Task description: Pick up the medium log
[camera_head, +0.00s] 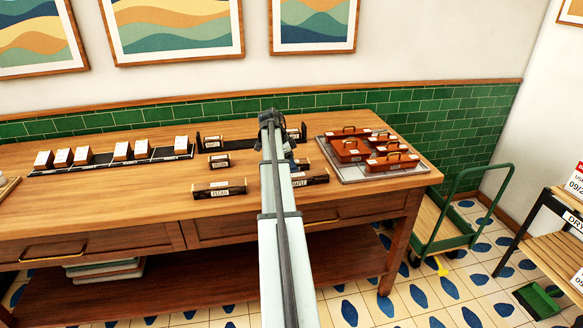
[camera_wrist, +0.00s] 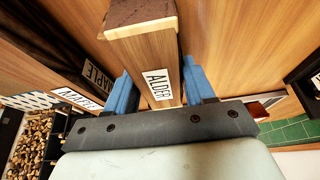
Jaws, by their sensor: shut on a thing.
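In the wrist view my gripper (camera_wrist: 158,80) has its two blue fingers on either side of a wooden log labelled ALDER (camera_wrist: 143,55) and is shut on it. The log has a brown side and a dark, bark-like end. In the head view my gripper (camera_head: 271,118) is over the table among the dark labelled logs, and my arm hides much of what is under it. Other logs are a small one (camera_head: 218,160), a long front one labelled PECAN (camera_head: 219,190) and a front-right one labelled MAPLE (camera_head: 311,177). I cannot tell how far the held log is off the table.
The wooden table (camera_head: 120,205) has bare room at its front left. A dark rack of small labelled boxes (camera_head: 105,158) lies at the left. A green cart (camera_head: 440,225) stands beyond the table's right end.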

